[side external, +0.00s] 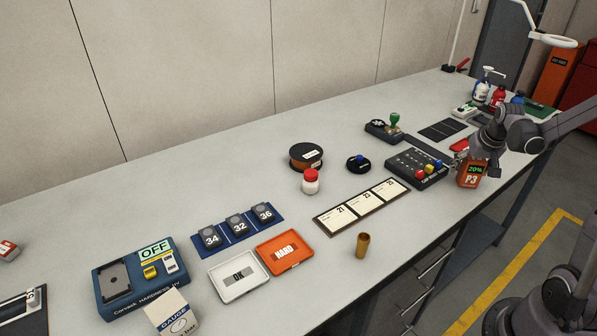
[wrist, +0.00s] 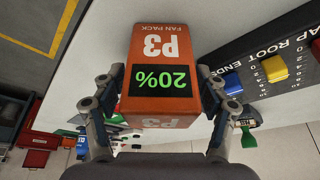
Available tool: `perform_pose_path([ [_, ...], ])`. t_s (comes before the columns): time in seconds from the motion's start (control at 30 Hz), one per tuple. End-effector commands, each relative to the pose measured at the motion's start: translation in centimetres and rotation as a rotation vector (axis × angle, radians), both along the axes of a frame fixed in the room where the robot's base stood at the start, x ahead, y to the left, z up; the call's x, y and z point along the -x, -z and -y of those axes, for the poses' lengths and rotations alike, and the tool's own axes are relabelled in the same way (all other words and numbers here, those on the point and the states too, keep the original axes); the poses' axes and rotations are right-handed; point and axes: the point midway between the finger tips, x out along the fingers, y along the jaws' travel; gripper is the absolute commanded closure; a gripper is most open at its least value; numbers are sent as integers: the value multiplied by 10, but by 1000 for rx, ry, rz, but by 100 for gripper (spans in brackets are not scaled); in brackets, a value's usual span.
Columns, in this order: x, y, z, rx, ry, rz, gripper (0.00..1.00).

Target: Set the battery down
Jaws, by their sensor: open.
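The battery is an orange pack (side external: 471,179) marked P3 with a green 20% display, near the bench's front edge at the right of the side view. It appears upright with its base at the bench top, though contact is hard to tell. It also shows large and upside down in the wrist view (wrist: 160,45). My gripper (wrist: 161,78) is open, with one finger on each side of the battery. In the side view my gripper (side external: 480,158) is just above and behind it, partly hidden by the pack.
A dark board with coloured blocks (side external: 417,168) lies close to the battery's left. A card strip (side external: 362,206), a brass cup (side external: 362,245) and a black knob base (side external: 358,163) stand farther left. Bare bench (side external: 420,215) lies front-left of the battery.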

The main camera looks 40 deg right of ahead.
Motion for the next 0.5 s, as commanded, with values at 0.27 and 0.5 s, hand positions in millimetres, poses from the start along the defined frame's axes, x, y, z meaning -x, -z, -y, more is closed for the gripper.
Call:
perform_pose_path([
  [0.27,9,-30,-9,0,0,0,27],
  [0.5,19,-65,-20,0,0,0,27],
])
